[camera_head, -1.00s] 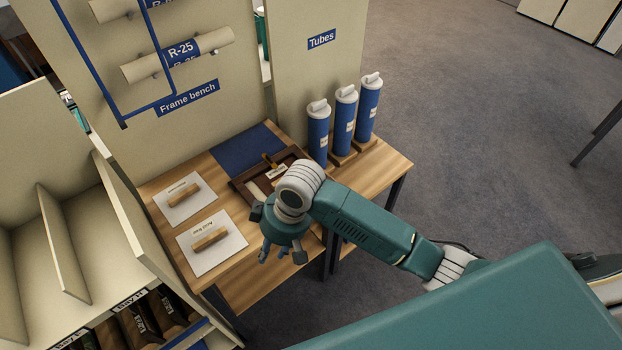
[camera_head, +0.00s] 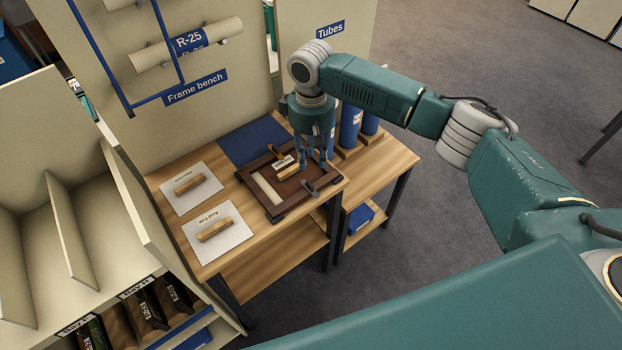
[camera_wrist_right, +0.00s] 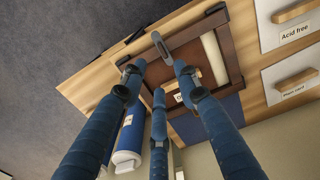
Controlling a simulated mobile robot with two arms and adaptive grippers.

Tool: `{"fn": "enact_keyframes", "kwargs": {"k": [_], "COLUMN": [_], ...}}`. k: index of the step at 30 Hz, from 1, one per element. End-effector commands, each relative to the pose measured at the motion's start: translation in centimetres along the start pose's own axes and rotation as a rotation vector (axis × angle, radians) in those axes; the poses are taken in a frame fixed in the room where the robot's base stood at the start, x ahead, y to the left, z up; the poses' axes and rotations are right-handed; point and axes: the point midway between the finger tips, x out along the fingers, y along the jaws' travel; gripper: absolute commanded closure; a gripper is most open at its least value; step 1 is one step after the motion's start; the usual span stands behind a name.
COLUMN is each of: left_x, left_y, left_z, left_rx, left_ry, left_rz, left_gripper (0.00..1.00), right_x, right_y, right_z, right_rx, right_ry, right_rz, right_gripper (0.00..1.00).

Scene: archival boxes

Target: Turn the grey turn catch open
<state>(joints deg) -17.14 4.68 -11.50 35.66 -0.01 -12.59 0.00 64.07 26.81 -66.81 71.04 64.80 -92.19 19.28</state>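The dark wooden frame (camera_head: 277,215) lies flat on the bench, and it shows in the wrist view too (camera_wrist_right: 232,52). The grey turn catch (camera_head: 312,188) sits on the frame's near right edge; in the wrist view it is a small grey lever (camera_wrist_right: 160,45) at the frame's edge. My right gripper (camera_head: 317,163) points down above the frame's right side, just behind the grey catch. Its fingers (camera_wrist_right: 158,80) are apart with nothing gripped. I cannot tell whether any touches the frame. My left gripper is out of view.
A wooden block with a white label (camera_head: 287,171) lies on the frame's panel. Blue tubes (camera_head: 349,128) stand close behind and right of my gripper. White cards with wooden handles (camera_head: 217,233) lie left. The shelf unit (camera_head: 130,205) borders the bench's left side.

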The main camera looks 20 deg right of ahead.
Motion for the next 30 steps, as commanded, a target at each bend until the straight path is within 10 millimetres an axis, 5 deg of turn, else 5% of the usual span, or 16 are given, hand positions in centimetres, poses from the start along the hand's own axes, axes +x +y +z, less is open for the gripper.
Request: {"fn": "enact_keyframes", "kwargs": {"k": [15,29,30], "left_x": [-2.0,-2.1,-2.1], "left_y": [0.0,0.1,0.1], "left_z": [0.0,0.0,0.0], "left_rx": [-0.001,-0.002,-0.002], "left_ry": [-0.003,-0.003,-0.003], "left_rz": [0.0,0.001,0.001], "left_gripper": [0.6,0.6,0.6], "right_x": [8.7,10.3,10.3], "right_y": [-0.2,-0.1,-0.1], "right_z": [0.0,0.0,0.0], "right_rx": [-0.002,-0.003,-0.003], "right_ry": [-0.001,0.001,0.001], "right_rz": [-0.001,-0.001,-0.001], "right_gripper": [0.69,0.69,0.75]}}
